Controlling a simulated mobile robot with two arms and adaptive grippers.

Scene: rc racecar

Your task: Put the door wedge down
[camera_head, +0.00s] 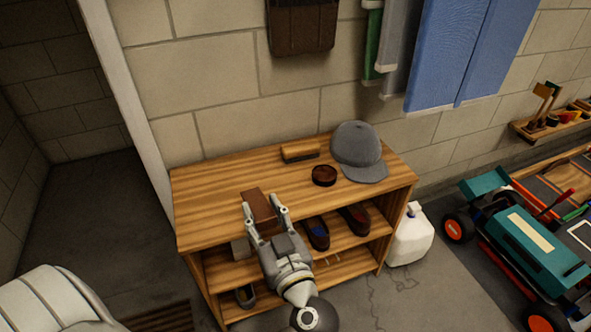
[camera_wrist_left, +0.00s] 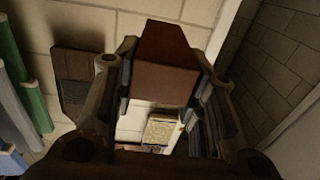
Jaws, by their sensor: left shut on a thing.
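The door wedge (camera_head: 259,207) is a reddish-brown block held between the fingers of my left gripper (camera_head: 264,212). It shows at the front edge of the wooden shelf unit's top (camera_head: 215,192); whether it touches the wood I cannot tell. In the left wrist view the wedge (camera_wrist_left: 165,68) sits between the two fingers, its narrower end pointing away. My right gripper is not in view.
On the shelf top are a brush (camera_head: 300,152), a round brown tin (camera_head: 324,176) and a grey cap (camera_head: 358,150). Shoes (camera_head: 317,233) lie on the shelf below. A white jug (camera_head: 411,238) stands to the right. The top's left part is clear.

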